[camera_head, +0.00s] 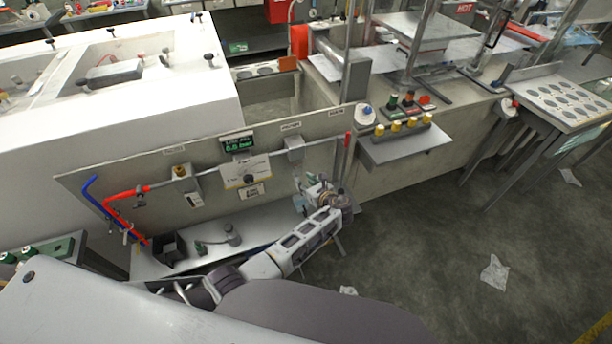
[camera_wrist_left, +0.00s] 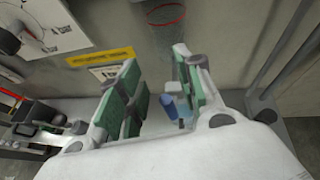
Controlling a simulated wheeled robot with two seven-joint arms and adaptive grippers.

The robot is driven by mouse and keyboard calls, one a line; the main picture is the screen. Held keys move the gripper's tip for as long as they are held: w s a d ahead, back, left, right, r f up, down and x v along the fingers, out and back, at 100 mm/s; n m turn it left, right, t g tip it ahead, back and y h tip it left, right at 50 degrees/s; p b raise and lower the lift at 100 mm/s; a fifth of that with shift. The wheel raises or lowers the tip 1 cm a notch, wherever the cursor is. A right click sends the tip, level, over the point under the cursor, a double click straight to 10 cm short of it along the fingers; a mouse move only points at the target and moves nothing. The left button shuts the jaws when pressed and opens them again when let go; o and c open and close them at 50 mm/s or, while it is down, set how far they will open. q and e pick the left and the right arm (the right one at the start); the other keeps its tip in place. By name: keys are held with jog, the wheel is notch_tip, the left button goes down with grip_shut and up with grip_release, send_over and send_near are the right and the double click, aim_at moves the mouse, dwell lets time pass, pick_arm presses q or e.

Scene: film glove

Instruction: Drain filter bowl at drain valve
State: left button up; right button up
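My left gripper (camera_head: 318,188) is at the right part of the upright panel, just below a grey box-shaped unit (camera_head: 294,150) on the pipe. In the wrist view its green-padded fingers (camera_wrist_left: 155,98) are apart. A small blue part (camera_wrist_left: 168,106) with a pale top shows between them, with no clear contact; I cannot tell if it is the drain valve. A dark see-through shape with a red ring (camera_wrist_left: 165,15) is above, possibly the filter bowl. In the head view the gripper hides this spot. My right gripper is not in view.
A digital display (camera_head: 238,145) reads about 0.0 bar, above a labelled plate with a black knob (camera_head: 248,179). A red hose (camera_head: 125,193) and blue hose (camera_head: 90,190) are at left. A black open box (camera_head: 168,248) stands on the low shelf. A shelf with yellow buttons (camera_head: 404,150) juts out at right.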

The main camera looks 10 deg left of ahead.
pick_arm(q)
jog(key=shift+r, duration=2.25)
jog(key=shift+n, duration=0.3)
